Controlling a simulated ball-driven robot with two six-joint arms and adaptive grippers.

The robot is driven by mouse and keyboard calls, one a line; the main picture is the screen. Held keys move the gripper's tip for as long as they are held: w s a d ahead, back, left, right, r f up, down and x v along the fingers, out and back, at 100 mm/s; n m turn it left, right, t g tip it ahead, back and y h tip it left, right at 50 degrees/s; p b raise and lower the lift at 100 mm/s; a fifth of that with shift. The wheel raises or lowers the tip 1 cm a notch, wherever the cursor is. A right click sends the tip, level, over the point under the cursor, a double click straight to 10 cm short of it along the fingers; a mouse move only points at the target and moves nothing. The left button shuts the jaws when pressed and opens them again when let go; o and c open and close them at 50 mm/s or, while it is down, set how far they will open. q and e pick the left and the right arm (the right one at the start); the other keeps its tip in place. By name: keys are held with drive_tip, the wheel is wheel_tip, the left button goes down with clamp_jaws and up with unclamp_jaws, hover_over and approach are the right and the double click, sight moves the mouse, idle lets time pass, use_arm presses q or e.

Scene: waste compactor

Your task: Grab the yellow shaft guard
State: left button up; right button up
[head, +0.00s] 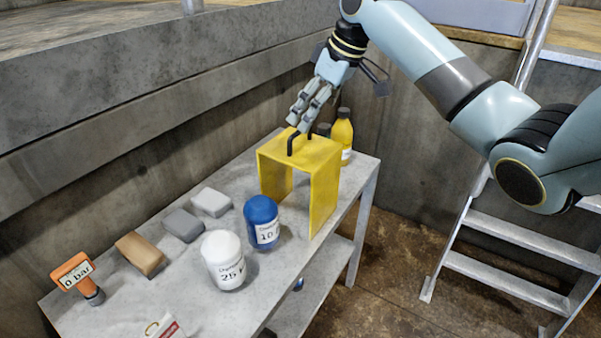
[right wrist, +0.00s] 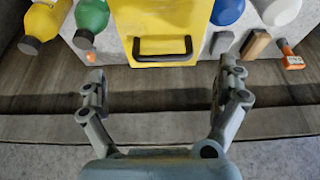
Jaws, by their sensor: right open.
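The yellow shaft guard (head: 324,187) stands upright on the grey metal table in the head view, a bent sheet with a black handle (head: 291,143) on top. In the right wrist view the guard (right wrist: 168,22) is at the top, and its black handle (right wrist: 162,50) lies ahead of the fingers. My right gripper (head: 299,121) is open and just above the guard's top, near the handle. In the right wrist view its fingers (right wrist: 160,84) are spread wide with nothing between them. My left gripper is not in view.
A green bottle (right wrist: 90,20) shows beside the guard. A metal ladder (head: 500,240) stands right; concrete walls surround the back.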

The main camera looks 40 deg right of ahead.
sight(300, 133)
drive_tip(key=x, duration=0.5)
drive_tip(key=p+x, duration=0.1)
drive_tip(key=x, duration=0.2)
drive_tip(key=shift+w+a, duration=0.3)
drive_tip(key=c, duration=1.5)
drive_tip(key=shift+r, duration=0.2)
